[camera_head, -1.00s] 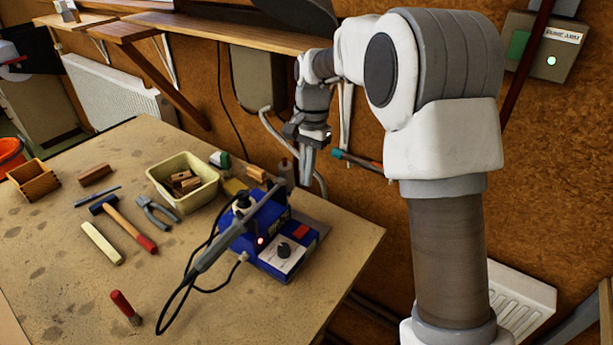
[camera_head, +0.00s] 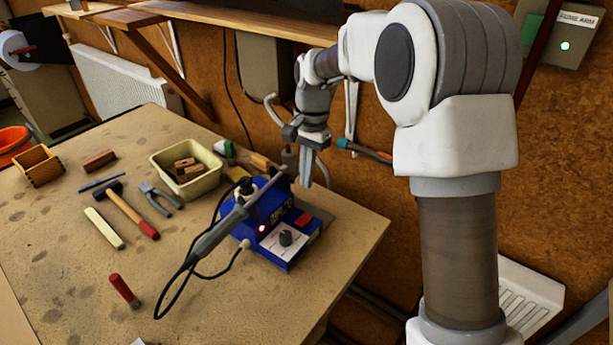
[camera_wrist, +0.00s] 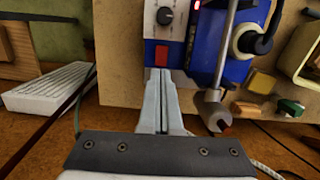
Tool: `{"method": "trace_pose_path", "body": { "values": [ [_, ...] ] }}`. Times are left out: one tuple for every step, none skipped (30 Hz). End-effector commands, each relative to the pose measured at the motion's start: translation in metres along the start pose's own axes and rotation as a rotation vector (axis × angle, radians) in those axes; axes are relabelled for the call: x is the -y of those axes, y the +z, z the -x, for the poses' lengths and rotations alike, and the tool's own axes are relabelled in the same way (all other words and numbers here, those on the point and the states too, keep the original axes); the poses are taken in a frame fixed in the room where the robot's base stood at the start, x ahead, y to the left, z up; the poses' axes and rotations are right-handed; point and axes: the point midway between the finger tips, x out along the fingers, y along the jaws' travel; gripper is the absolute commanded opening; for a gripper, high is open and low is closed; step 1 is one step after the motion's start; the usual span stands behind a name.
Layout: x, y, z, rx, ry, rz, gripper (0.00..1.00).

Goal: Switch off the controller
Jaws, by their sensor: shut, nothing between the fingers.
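The controller (camera_head: 285,238) is a blue box with a pale front panel, a dark knob (camera_head: 286,238) and a red switch (camera_head: 303,219). A small red light (camera_head: 262,229) glows on it. A grey soldering iron (camera_head: 230,218) leans across its stand. My gripper (camera_head: 307,182) is shut and empty, pointing down just behind the controller. In the wrist view, the fingers (camera_wrist: 161,78) are pressed together, with their tips by the red switch (camera_wrist: 162,55). The knob (camera_wrist: 164,16) shows beyond it. I cannot tell whether the fingertips touch the controller.
A cream tub (camera_head: 157,160) of wood blocks, a hammer (camera_head: 131,213), pliers (camera_head: 154,200) and a red-handled tool (camera_head: 124,290) are on the workbench (camera_head: 60,270). The wall and a shelf (camera_head: 225,22) stand behind my arm. The bench front is largely clear.

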Motion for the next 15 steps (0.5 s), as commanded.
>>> {"method": "trace_pose_path", "body": {
  "values": [
    [-0.001,0.000,-0.013,0.004,0.004,0.000,0.00],
    [-0.001,0.001,-0.020,0.004,0.005,0.000,0.00],
    [-0.001,0.001,-0.029,0.004,0.005,0.000,0.00],
    [-0.001,0.000,-0.035,0.003,0.004,0.000,0.00],
    [-0.001,0.001,-0.042,0.004,0.005,0.000,0.00],
    [-0.001,0.001,-0.051,0.004,0.004,0.000,0.00],
    [-0.001,0.000,-0.057,0.004,0.004,0.000,0.00],
    [-0.001,0.000,-0.063,0.003,0.003,0.000,0.00],
    [-0.001,0.001,-0.070,0.004,0.004,0.000,0.00],
    [-0.001,0.000,-0.075,0.004,0.003,0.000,0.00],
    [-0.001,0.000,-0.080,0.004,0.003,0.000,0.00],
    [-0.001,0.000,-0.086,0.003,0.001,0.000,0.00],
    [-0.001,0.001,-0.090,0.003,0.002,0.000,0.00],
    [-0.001,0.001,-0.093,0.003,0.002,0.000,0.00],
    [0.000,0.000,-0.098,0.003,0.001,0.000,0.00]
  ]
}}
